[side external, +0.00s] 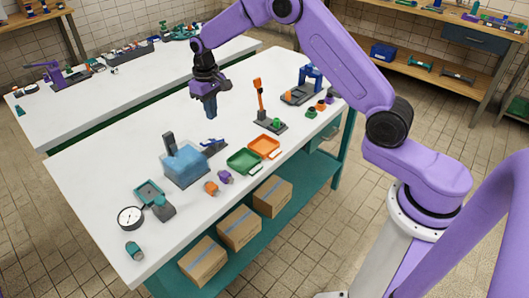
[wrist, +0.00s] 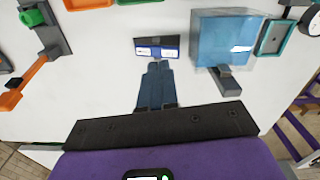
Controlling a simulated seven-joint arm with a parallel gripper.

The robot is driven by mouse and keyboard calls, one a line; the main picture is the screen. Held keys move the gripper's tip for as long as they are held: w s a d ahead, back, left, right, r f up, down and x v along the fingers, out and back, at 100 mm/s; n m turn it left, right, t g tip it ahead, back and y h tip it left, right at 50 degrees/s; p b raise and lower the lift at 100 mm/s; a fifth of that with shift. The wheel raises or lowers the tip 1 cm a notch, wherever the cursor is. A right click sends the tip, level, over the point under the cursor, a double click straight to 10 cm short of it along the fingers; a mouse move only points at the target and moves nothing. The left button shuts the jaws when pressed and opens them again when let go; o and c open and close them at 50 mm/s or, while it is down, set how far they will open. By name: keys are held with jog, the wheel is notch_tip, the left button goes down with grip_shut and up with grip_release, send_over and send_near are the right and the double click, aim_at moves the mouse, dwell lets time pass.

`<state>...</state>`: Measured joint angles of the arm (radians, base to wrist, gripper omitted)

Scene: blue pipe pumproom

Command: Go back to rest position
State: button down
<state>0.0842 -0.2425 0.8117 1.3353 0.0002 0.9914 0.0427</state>
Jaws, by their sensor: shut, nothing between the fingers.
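My gripper (side external: 211,112) hangs over the white table (side external: 100,170), fingers pointing down and apart from the objects there. In the wrist view its two blue-grey fingers (wrist: 157,68) are together with nothing between them. A blue translucent box (side external: 185,165) stands on the table; it is at the upper right in the wrist view (wrist: 222,38). A small dark and blue piece (side external: 213,146) lies behind the box; in the wrist view (wrist: 157,43) it appears just beyond the fingertips.
Green tray (side external: 244,161), orange tray (side external: 264,146), orange-levered stand (side external: 261,100), blue-framed device (side external: 302,86), round gauge (side external: 130,217) and teal device (side external: 153,199) stand on the table. Cardboard boxes (side external: 238,229) sit on the shelf below. The table's left part is clear.

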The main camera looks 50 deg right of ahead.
jog(key=s+a+r+n, duration=0.3)
jog(key=s+a+r, duration=0.15)
jog(key=s, duration=0.65)
jog(key=s+a+r+n, duration=0.3)
jog(key=s+r, duration=0.2)
jog(key=s, duration=0.5)
jog(key=s+d+n, duration=0.2)
jog(key=s+d, duration=0.2)
jog(key=s, duration=0.7)
jog(key=s+d+n, duration=0.3)
jog(key=s+d, duration=0.1)
jog(key=s, duration=0.7)
jog(key=shift+s+d+f, duration=0.15)
jog(key=shift+s+d, duration=0.1)
